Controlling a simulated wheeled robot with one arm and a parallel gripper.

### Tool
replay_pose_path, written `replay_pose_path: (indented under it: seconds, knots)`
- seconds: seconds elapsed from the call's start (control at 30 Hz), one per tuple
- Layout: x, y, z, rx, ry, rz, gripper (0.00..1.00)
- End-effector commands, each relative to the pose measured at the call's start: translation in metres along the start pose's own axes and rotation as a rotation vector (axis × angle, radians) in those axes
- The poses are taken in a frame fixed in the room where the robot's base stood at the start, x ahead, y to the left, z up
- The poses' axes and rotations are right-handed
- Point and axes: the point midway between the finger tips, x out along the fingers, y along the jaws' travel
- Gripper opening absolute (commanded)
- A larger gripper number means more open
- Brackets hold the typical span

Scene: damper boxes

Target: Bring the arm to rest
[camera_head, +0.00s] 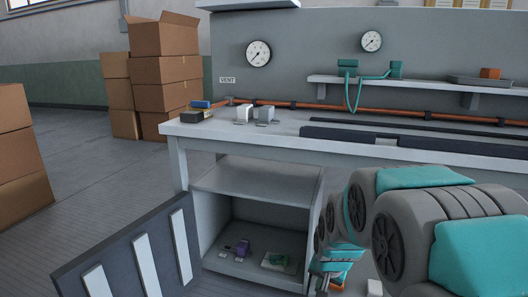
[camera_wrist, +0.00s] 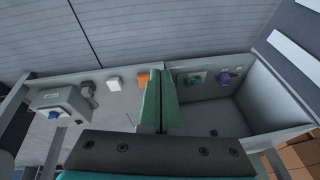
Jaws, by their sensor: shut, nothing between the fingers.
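My gripper (camera_wrist: 158,76) is shut and empty in the wrist view, its two green fingers side by side. It is in front of the grey cabinet under the bench. In the head view my arm reaches down at the lower right, beside the cabinet's right side, and the fingertips are not clear there. The cabinet (camera_head: 245,179) is open at the front. A purple item (camera_head: 243,247) and a green item (camera_head: 275,260) lie on its floor; both also show in the wrist view, the purple one (camera_wrist: 225,78) beside the green one (camera_wrist: 197,77).
The dark cabinet door (camera_head: 110,254) stands open at the lower left. The workbench (camera_head: 225,133) above carries small blocks and a dark box (camera_head: 192,117). In the wrist view, an orange item (camera_wrist: 144,79) is left of the fingers. Cardboard boxes (camera_head: 165,72) stand behind left.

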Motion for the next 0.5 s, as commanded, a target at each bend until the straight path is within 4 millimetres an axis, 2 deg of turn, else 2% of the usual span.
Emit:
replay_pose_path:
  seconds: [0.03,0.1,0.5]
  knots:
    - [-0.019,0.008,0.015,-0.031,-0.026,0.011,0.0]
    - [-0.04,0.021,0.039,-0.079,-0.075,0.031,0.0]
    - [-0.147,0.097,0.181,-0.349,-0.358,0.101,0.0]
